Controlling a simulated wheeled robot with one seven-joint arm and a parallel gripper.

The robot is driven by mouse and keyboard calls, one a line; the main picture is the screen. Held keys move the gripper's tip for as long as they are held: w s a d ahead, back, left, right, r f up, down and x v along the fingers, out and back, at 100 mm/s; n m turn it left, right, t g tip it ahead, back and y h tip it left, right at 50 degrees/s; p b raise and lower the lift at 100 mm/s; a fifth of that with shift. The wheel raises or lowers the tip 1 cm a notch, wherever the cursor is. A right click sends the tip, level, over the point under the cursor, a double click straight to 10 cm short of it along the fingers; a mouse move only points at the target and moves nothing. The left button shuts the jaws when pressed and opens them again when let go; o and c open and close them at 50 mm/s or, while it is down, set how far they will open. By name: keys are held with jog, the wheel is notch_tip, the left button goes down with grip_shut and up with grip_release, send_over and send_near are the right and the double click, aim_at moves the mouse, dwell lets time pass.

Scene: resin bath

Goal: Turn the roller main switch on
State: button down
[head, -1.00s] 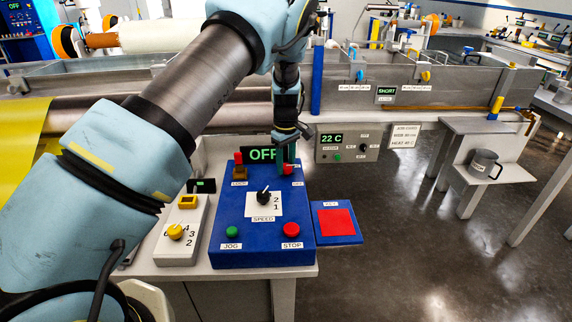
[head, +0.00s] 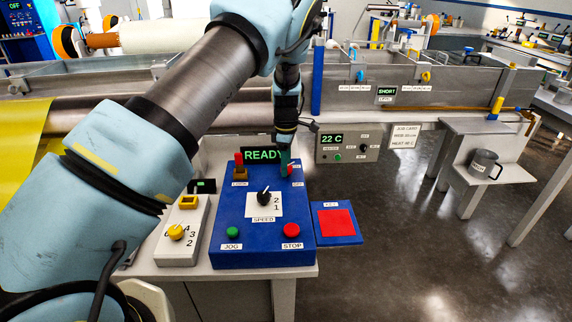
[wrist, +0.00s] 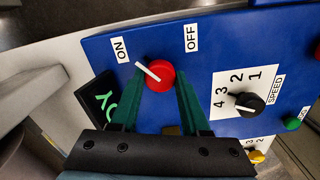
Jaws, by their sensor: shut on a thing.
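The main switch is a red round knob with a white pointer mark (wrist: 158,76), on the blue control panel (wrist: 120,70) between an ON label (wrist: 121,50) and an OFF label (wrist: 191,38). In the wrist view the pointer is turned toward ON. My gripper (wrist: 160,84) has its dark green fingers on either side of the knob, shut on it. In the head view my gripper (head: 285,160) hides most of the knob. The display (head: 264,155) behind the panel reads READY in green.
The panel also has a black speed knob (head: 264,197), a green jog button (head: 232,232) and a red stop button (head: 291,230). A red pad (head: 336,222) lies to the right. A white box with a yellow knob (head: 175,232) stands left. A red upright piece (head: 239,160) is at the panel's back left.

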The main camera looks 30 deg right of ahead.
dwell(0.4)
jog(key=shift+c, duration=1.9)
grip_release()
notch_tip(320, 180, up, 11)
jog(key=b, duration=0.2)
jog(key=shift+b, duration=0.35)
jog(key=shift+f, duration=0.1)
jog(key=w+a+r+m, duration=0.1)
jog(key=a+m, duration=0.1)
jog(key=a, duration=0.9)
jog(key=w+a+r+m, duration=0.1)
jog(key=a+r, duration=0.1)
jog(key=a, duration=1)
jog(key=s+a+m, duration=0.4)
jog(key=s+a, duration=0.3)
jog(key=a, duration=0.2)
jog(key=s+a+m+t, duration=0.1)
jog(key=s+a+m, duration=0.3)
jog(key=s+a, duration=0.3)
jog(key=a, duration=0.3)
jog(key=shift+s+r+t, duration=0.2)
jog(key=shift+s+t, duration=0.05)
jog(key=shift+t, duration=0.05)
